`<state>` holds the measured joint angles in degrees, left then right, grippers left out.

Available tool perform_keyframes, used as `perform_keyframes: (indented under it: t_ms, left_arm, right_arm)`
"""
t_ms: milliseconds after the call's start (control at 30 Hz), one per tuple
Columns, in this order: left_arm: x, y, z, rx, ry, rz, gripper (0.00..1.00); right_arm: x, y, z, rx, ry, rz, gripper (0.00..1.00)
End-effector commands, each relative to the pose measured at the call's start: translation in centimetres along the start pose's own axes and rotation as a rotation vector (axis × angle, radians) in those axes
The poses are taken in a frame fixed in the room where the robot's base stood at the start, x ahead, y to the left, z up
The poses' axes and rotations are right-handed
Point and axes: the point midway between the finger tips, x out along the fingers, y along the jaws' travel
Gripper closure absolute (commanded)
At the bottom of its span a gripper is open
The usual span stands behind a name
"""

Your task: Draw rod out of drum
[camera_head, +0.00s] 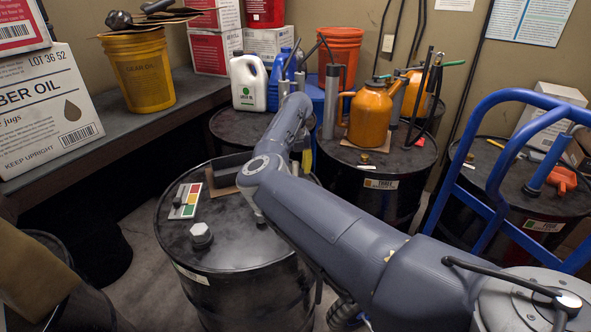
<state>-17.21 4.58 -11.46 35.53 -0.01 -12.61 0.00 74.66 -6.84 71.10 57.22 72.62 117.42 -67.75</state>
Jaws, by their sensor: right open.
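The near drum (240,248) is black and upright, with a hex cap (200,236) on its lid. The drum labelled THREE (395,210) stands behind it to the right, and another black drum (232,122) stands at the back left. Thin dark rods (421,95) stand upright at the far right side of drum THREE; I cannot tell which one goes into a drum. My right arm crosses the near drum and bends upward. My right gripper (306,154) is mostly hidden behind the forearm, beside drum THREE, and no rod shows in it. My left gripper is out of view.
An orange can (371,115) and a grey cylinder (331,102) stand on drum THREE. A blue hand truck (497,175) stands at the right before another drum (548,200). A bench (120,132) with a yellow bucket (140,75) and boxes lines the left.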

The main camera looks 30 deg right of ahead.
Motion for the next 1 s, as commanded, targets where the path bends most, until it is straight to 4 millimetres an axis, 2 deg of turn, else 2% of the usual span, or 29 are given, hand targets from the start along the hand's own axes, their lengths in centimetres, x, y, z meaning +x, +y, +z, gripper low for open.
perform_keyframes:
  t_ms: [67, 467, 1000]
  left_arm:
    - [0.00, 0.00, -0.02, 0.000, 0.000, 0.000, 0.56]
    - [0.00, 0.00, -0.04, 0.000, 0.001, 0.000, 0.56]
    - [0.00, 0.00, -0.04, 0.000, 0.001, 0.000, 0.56]
  right_arm:
    - [0.00, -0.01, 0.00, 0.000, 0.000, 0.000, 0.54]
    - [-0.02, -0.02, 0.00, 0.000, 0.000, 0.000, 1.00]
    - [-0.03, -0.02, 0.00, 0.000, 0.000, 0.000, 1.00]
